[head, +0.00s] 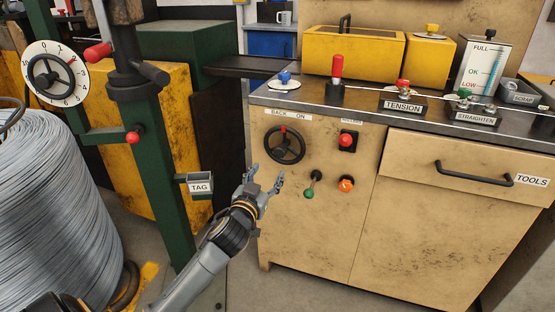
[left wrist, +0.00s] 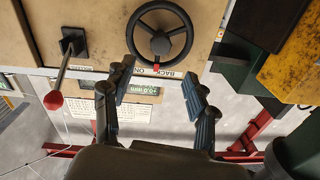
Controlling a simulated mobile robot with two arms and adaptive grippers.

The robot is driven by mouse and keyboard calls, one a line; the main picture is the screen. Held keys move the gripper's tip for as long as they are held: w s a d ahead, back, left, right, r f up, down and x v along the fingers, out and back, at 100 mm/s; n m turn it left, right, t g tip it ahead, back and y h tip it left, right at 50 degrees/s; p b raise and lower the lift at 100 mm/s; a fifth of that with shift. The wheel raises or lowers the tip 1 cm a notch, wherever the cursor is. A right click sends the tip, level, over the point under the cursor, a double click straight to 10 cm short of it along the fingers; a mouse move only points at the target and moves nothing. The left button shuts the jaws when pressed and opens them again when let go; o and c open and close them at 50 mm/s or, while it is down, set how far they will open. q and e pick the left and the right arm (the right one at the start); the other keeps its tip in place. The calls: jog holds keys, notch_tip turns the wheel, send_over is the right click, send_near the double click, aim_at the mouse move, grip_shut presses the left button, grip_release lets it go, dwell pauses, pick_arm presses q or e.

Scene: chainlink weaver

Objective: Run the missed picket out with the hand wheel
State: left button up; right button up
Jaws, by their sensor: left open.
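The black hand wheel (head: 284,147) is on the front of the tan cabinet, under a "BACK ON" label with a red mark at the wheel's top. It also shows in the left wrist view (left wrist: 160,43), top middle, with the label appearing upside down. My left gripper (head: 266,178) is open and empty, just below the wheel and apart from it. In the left wrist view its two fingers (left wrist: 160,92) stand apart, with the label between and beyond them. I cannot make out a picket. My right gripper is not in view.
Right of the wheel are a red knob (head: 347,139), a green-knobbed lever (head: 310,190) and an orange button (head: 346,184). The TOOLS drawer (head: 465,165) is shut. A green post (head: 160,180) with a TAG box (head: 200,186) and a wire coil (head: 50,210) stand left.

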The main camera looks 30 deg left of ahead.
aim_at(279, 154)
pick_arm(q)
jog(key=shift+b+x, duration=0.6)
jog(key=shift+x, duration=4.25)
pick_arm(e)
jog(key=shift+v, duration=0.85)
pick_arm(q)
jog(key=shift+f, duration=0.1)
jog(key=shift+c, duration=0.4)
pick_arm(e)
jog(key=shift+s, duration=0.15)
pick_arm(q)
grip_shut()
